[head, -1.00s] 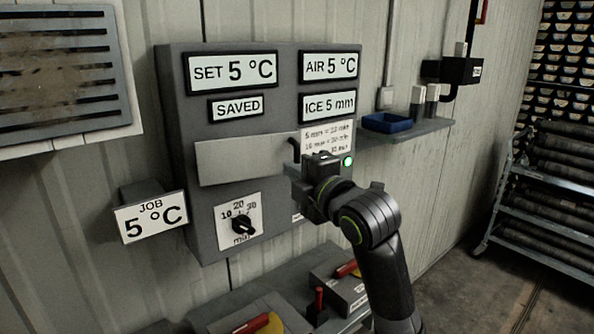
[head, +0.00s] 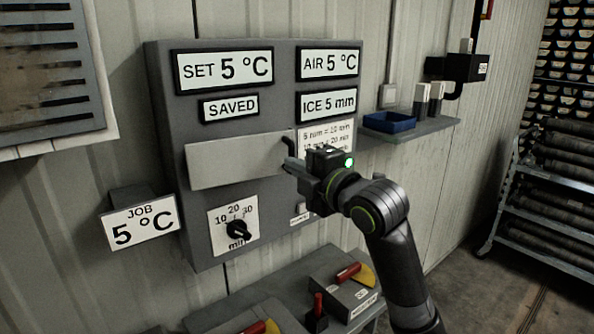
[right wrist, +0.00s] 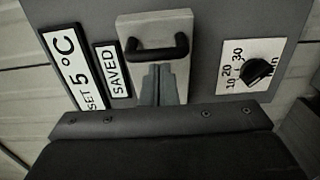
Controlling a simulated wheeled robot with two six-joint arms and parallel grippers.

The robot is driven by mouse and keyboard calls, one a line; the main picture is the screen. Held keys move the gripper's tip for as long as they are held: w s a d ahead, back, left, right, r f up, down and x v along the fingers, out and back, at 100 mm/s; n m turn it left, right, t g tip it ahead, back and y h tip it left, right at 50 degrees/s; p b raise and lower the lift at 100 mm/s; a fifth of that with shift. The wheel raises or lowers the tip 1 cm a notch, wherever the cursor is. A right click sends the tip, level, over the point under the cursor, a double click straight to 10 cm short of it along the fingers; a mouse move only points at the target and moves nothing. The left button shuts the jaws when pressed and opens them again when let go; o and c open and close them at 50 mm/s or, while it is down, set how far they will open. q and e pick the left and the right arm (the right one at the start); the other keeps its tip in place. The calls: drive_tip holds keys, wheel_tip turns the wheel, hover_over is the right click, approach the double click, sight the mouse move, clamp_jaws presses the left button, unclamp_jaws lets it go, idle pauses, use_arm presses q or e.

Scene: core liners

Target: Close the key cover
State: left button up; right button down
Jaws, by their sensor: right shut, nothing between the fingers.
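The key cover (head: 235,163) is a light grey plate on the front of the grey control box. It looks flat against the box, and no keys show. Its black bar handle (head: 288,144) is at its right end and also shows in the right wrist view (right wrist: 157,50), on the cover (right wrist: 180,25). My right gripper (head: 298,172) is in front of the cover's right end, just below the handle. In the right wrist view its fingers (right wrist: 160,82) are together and empty, pointing at the plate; whether they touch it I cannot tell. My left gripper is not in view.
The control box (head: 165,130) carries several displays and a timer knob (head: 238,230) below the cover. A JOB sign (head: 141,222) juts out at left. A shelf with a blue tray (head: 389,122) is at right. Boxes with red levers (head: 348,272) stand below.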

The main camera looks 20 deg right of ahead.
sight(284, 154)
drive_tip(key=w, duration=0.1)
drive_tip(key=w+n+y+b, duration=0.1)
drive_tip(key=w+d+g+y, duration=0.1)
drive_tip(key=shift+w+f, duration=0.1)
drive_tip(key=shift+w, duration=0.7)
drive_tip(key=shift+r, duration=0.2)
drive_tip(key=shift+f, duration=0.1)
